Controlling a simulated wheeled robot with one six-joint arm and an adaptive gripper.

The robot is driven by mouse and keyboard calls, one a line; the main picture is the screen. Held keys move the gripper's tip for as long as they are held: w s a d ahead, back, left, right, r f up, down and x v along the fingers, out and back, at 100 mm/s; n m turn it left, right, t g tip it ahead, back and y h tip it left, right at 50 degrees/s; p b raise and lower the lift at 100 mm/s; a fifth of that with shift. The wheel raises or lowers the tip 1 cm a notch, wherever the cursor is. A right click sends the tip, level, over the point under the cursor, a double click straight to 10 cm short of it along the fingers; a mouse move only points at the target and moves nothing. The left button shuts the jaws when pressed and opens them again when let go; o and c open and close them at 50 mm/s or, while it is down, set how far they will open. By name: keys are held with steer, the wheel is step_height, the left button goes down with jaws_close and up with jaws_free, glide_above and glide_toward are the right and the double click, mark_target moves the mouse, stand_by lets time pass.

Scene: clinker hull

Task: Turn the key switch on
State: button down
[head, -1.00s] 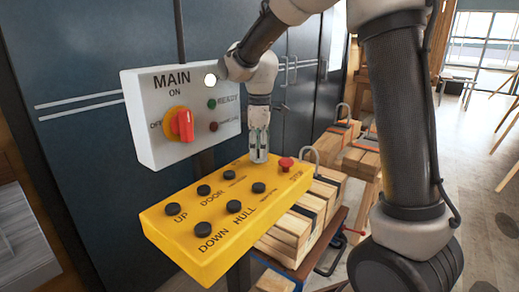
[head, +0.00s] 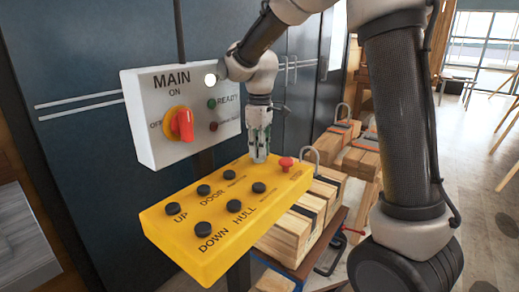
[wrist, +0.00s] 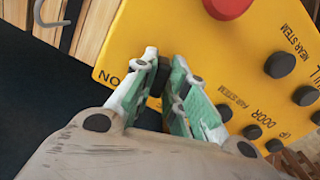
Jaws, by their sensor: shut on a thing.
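My gripper (head: 259,150) points down at the far edge of the yellow control panel (head: 190,262), left of the red stop button (head: 286,163). In the wrist view my gripper (wrist: 165,78) is shut, its green-padded fingers closed around a small dark piece (wrist: 162,76) at the panel's edge. This piece appears to be the key of the key switch; most of it is hidden by the fingers. In the head view the key is hidden behind the gripper.
Several black push buttons (head: 234,206) sit on the panel's near side. A white main switch box (head: 150,92) with a red rotary handle (head: 185,125) stands behind left, close to my arm. Stacked timber (head: 293,228) lies right of the panel.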

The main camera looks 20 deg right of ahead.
steer(key=m, duration=0.4)
steer(key=shift+m, duration=0.3)
steer(key=m, duration=0.4)
steer(key=shift+m, duration=0.3)
steer(key=c, duration=1.4)
jaws_free()
steer(key=shift+c, duration=0.2)
step_height(320, 180, up, 12)
